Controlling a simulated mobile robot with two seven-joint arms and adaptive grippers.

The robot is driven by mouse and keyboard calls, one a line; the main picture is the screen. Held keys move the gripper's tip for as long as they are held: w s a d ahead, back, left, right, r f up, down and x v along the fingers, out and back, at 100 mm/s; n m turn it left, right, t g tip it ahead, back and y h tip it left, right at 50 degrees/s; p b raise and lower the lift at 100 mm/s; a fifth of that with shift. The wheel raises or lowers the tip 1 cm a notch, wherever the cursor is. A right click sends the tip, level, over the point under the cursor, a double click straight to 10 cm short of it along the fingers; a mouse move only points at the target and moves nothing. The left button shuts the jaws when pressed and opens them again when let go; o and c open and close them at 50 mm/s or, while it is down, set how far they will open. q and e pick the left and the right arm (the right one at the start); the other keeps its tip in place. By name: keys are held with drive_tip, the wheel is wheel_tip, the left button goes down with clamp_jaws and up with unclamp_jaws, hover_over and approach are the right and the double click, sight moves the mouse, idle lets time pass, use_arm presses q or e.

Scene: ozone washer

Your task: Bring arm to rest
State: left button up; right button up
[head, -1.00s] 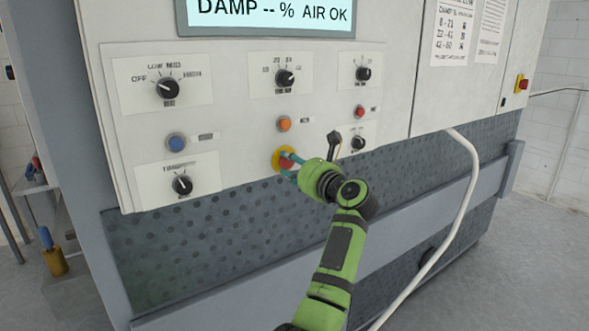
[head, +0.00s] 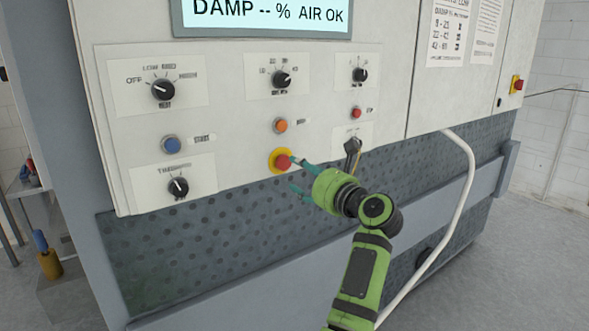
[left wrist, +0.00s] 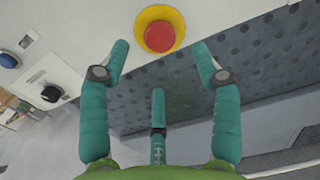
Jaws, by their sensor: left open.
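My left gripper (head: 298,178) is open and empty in front of the washer's panel, just below and right of the red emergency button with a yellow ring (head: 281,161). Its green arm comes up from the bottom of the head view. In the left wrist view, the teal fingers (left wrist: 160,75) stand apart, and the red button (left wrist: 160,34) shows beyond and between their tips, with nothing held. My right gripper is not in view.
The panel (head: 235,100) carries several dials, a blue button (head: 171,145), an orange button (head: 280,125) and a display (head: 265,14). A white hose (head: 468,190) hangs at right. A rail (head: 420,215) crosses the lower front. Free floor lies at right.

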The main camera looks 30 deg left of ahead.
use_arm(q)
drive_tip(key=shift+s+d, duration=0.2)
drive_tip(key=shift+d, duration=0.2)
